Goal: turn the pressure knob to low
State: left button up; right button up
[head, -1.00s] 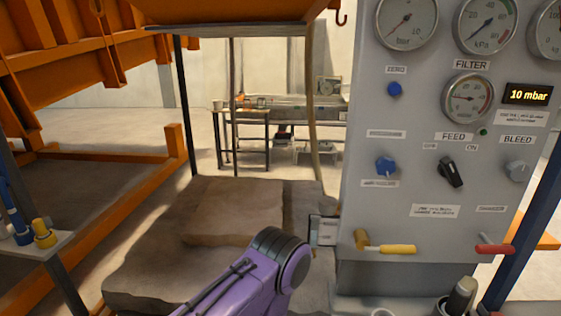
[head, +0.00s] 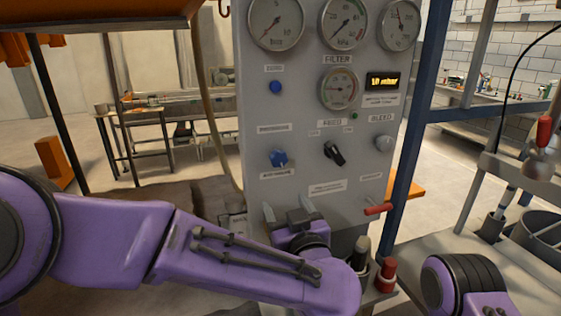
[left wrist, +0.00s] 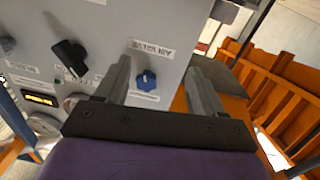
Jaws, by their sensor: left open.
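The pressure knob (head: 278,157) is a blue knob on the left of the grey panel (head: 300,110), between two small labels. Its pointer setting is too small to read. My left gripper (head: 288,207) is open and empty, in front of the panel and lower in the picture than the knob. In the left wrist view the blue knob (left wrist: 147,80) appears between the two open fingers (left wrist: 157,66), nearer the left finger. The fingers look apart from it. My right gripper does not show; only part of my right arm is at the lower right.
Beside the knob are a black feed switch (head: 334,152) and a grey bleed knob (head: 384,142). A red lever (head: 378,209) sticks out lower right. Gauges and a display (head: 384,81) reading about 10 mbar are above. A blue post (head: 412,110) stands right of the panel.

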pick_arm(q)
jog(key=y, duration=0.1)
send_near(280, 161)
jog(key=s, duration=0.1)
jog(key=p+x, duration=0.3)
jog(key=x, duration=0.6)
jog(key=shift+w+p, duration=0.4)
jog(key=shift+w, duration=0.3)
jog(key=c, duration=1)
